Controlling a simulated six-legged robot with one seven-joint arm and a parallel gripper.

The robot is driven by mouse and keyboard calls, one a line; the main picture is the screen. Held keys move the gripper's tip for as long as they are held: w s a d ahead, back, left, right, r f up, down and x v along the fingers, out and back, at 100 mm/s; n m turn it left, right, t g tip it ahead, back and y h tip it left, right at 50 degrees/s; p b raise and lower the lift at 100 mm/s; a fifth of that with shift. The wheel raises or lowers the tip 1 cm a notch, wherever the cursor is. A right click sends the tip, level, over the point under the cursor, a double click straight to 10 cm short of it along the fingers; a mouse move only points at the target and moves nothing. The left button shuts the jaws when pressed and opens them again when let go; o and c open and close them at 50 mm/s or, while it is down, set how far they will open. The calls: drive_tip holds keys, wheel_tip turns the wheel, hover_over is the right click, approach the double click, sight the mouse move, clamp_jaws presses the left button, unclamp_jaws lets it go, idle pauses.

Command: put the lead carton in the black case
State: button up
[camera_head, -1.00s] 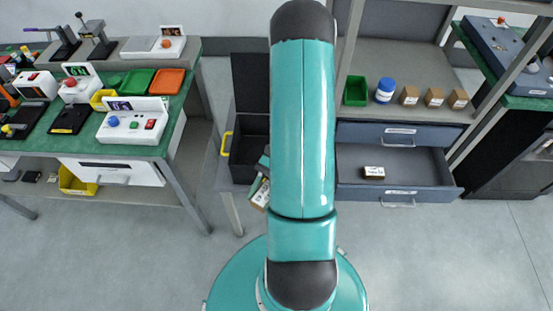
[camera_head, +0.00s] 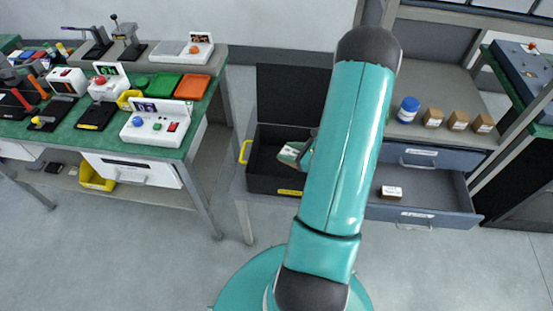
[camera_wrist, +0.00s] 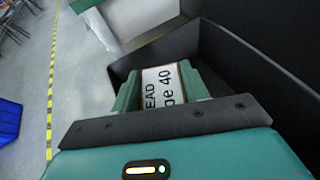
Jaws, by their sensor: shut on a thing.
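My arm hides the case's right end.
An open drawer (camera_head: 440,198) right of the case holds a small brown box (camera_head: 391,192). A green workbench (camera_head: 190,150) with devices is at left. The floor in front is clear.

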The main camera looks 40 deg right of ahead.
sight(283, 149)
drive_tip(key=x, duration=0.2)
drive_tip(key=d+x, duration=0.1)
drive_tip(key=x, duration=0.1)
drive_tip(key=shift+w+f, duration=0.1)
drive_tip(key=shift+w, duration=0.15)
drive_tip(key=shift+w+f, duration=0.8)
drive_tip(key=shift+f, duration=0.7)
drive_tip(key=shift+w+f, duration=0.85)
drive_tip(key=shift+f, duration=0.65)
drive_tip(key=shift+w+f, duration=0.8)
drive_tip(key=shift+f, duration=0.65)
drive_tip(key=shift+f, duration=0.4)
drive_tip(key=shift+f, duration=0.2)
drive_tip(key=o, duration=1)
